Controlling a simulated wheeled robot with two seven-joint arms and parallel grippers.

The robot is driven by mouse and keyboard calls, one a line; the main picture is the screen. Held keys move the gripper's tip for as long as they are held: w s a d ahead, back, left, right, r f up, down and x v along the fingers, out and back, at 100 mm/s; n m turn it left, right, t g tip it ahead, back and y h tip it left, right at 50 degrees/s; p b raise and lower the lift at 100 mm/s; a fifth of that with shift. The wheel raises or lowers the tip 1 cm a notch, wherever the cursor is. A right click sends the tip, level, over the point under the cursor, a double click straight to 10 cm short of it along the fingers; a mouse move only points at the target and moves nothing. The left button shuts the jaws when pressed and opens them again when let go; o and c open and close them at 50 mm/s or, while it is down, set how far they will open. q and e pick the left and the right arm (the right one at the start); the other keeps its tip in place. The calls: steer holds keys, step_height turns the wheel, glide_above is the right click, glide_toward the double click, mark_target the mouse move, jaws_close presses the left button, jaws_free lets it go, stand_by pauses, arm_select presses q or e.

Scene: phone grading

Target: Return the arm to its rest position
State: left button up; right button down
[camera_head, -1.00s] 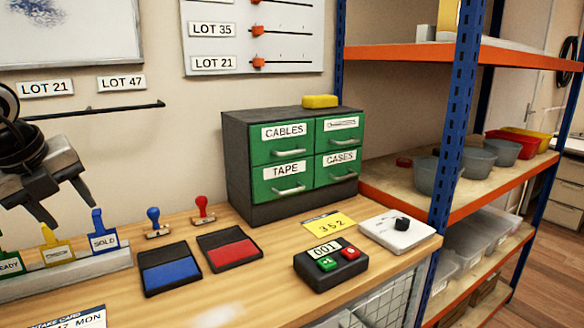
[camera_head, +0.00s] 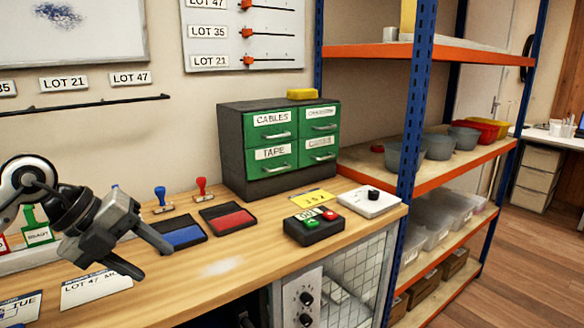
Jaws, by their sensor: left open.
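My left gripper (camera_head: 143,258) comes in from the left above the wooden bench (camera_head: 188,280). Its two dark fingers are spread apart with nothing between them. It hangs over the left part of the bench, in front of the blue ink pad (camera_head: 186,236) and above the intake cards (camera_head: 97,286). It hides part of the sign holder behind it, where a green tag (camera_head: 38,234) shows. My right gripper does not show.
A red ink pad (camera_head: 228,217), a blue stamp (camera_head: 160,199) and a red stamp (camera_head: 201,189) are right of the gripper. A counter box (camera_head: 314,229) and white scale (camera_head: 367,202) stand farther right. A green drawer cabinet (camera_head: 271,139) stands behind; blue-and-orange shelving (camera_head: 407,143) is at right.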

arm_select(q)
steer(key=s+d+f+n+t+h, duration=0.2)
steer(key=d+n+t+h, duration=0.15)
steer(key=d+h, duration=0.4)
steer(key=s+d+f+n+t+h, duration=0.15)
steer(key=d+n+h, duration=0.3)
steer(key=d, duration=0.55)
steer(key=s+a+f+n+t+y, duration=0.1)
steer(key=a+f+n+t+y, duration=0.25)
steer(key=f+n+y, duration=0.35)
steer(key=s+a+f+n+t+y, duration=0.1)
steer(key=a+f+n+t+y, duration=0.1)
steer(key=f+n+t+y, duration=0.45)
steer(key=s+f+n+g+y, duration=0.1)
steer(key=s+f+n+g, duration=0.5)
steer(key=s+f, duration=0.5)
steer(key=shift+s+d+f+g, duration=0.15)
steer(key=shift+d+f+g, duration=0.15)
steer(key=shift+f+g, duration=0.75)
